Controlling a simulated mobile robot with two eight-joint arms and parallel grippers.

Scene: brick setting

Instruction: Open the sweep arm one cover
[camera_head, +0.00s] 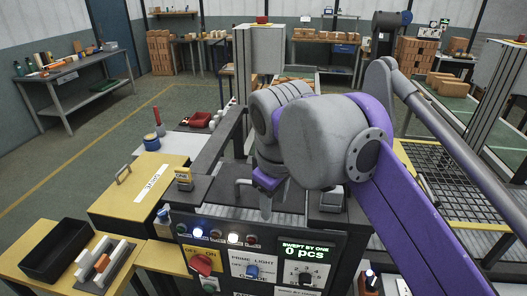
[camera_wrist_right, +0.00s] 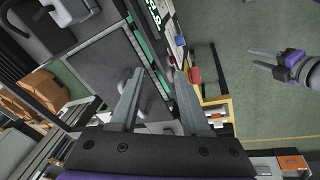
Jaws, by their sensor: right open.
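A dark flat panel (camera_head: 285,222) behind the control box appears to be the sweep arm one cover. A light grey handle (camera_head: 243,183) stands on it, and much of the panel is hidden by my right arm. In the right wrist view the dark panel (camera_wrist_right: 100,65) lies flat, with the handle (camera_wrist_right: 124,78) close to the left finger. My right gripper (camera_head: 265,207) is open, pointing down just right of the handle; its spread fingers (camera_wrist_right: 158,85) hold nothing. My left gripper (camera_wrist_right: 262,60) shows only in the right wrist view, open and empty over the floor.
The control box (camera_head: 252,262) has lit lamps, knobs and a display reading 0 pcs. A yellow box with a handle (camera_head: 125,205) stands to the left. A black tray (camera_head: 58,250) is at the front left. A mesh panel (camera_head: 445,180) lies on the right.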

